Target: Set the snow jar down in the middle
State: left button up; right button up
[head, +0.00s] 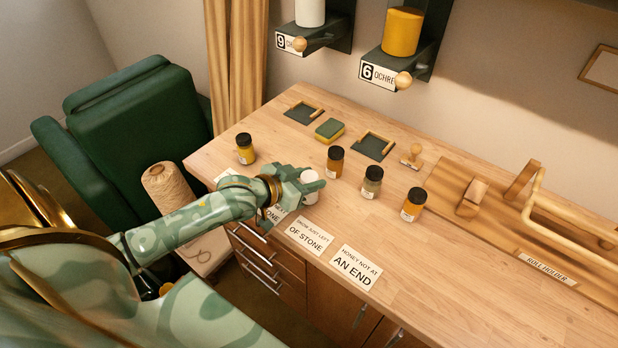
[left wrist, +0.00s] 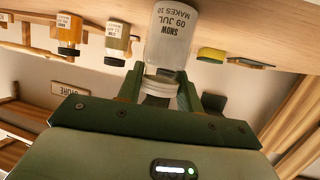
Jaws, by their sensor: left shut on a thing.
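A yellow jar (head: 245,149) stands apart at the left. My right gripper is not in view.
The wooden table (head: 470,290) carries a sponge (head: 329,129), two dark trays (head: 375,145), a stamp (head: 411,156) and a roll holder (head: 480,205). Cards (head: 312,236) lie along the front edge; one reads "Honey not at an end" (head: 356,267). There is bare table between the yellow and brown jars.

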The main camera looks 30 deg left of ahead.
pick_arm(q)
jog(key=o, duration=1.1)
jog(key=shift+r, duration=0.1)
jog(key=p+v, duration=0.3)
jog(key=v, duration=0.9)
